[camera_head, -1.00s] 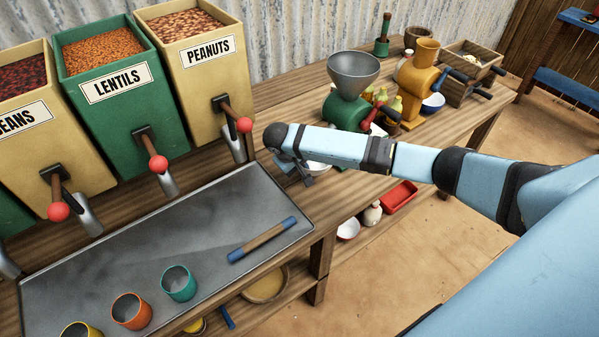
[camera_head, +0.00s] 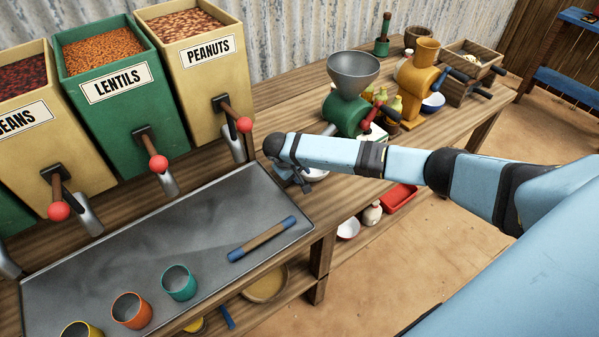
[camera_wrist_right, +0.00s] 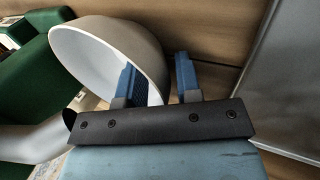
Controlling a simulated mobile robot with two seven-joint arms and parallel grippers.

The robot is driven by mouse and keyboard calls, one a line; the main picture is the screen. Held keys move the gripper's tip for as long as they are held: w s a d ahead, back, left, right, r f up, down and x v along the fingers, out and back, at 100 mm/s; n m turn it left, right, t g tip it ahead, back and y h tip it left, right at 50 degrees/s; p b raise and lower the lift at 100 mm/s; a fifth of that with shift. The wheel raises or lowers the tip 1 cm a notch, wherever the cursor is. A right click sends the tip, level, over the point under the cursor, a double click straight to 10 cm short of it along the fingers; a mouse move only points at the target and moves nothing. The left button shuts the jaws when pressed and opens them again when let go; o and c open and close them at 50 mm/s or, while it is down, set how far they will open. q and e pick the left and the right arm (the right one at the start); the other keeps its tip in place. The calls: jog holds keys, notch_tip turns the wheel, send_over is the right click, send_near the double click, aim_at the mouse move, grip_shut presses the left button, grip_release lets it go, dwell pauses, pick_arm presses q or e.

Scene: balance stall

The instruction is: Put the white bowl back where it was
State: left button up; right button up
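The white bowl (camera_wrist_right: 88,58) fills the upper middle of the right wrist view, its pale inside facing left. In the head view a small part of it (camera_head: 317,175) shows below my right forearm, at the tray's right end. My right gripper (camera_wrist_right: 157,80) has its two blue fingers apart. One finger lies across the bowl's mouth and the other is outside, with the bowl's wall between them. A gap shows beside the outer finger. In the head view the arm mostly hides gripper and bowl; whether the bowl touches the table is unclear. My left gripper is out of view.
The metal tray (camera_head: 200,232) holds several cups and a blue-ended rod (camera_head: 262,240). The peanuts dispenser (camera_head: 205,90) stands behind. A green mill (camera_head: 345,115) and an orange mill (camera_head: 415,80) stand farther right. Another white bowl (camera_head: 347,229) is on the lower shelf.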

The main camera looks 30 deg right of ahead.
jog(key=shift+r, duration=0.15)
jog(key=v, duration=0.7)
jog(key=shift+r, duration=0.3)
jog(key=shift+a, duration=0.1)
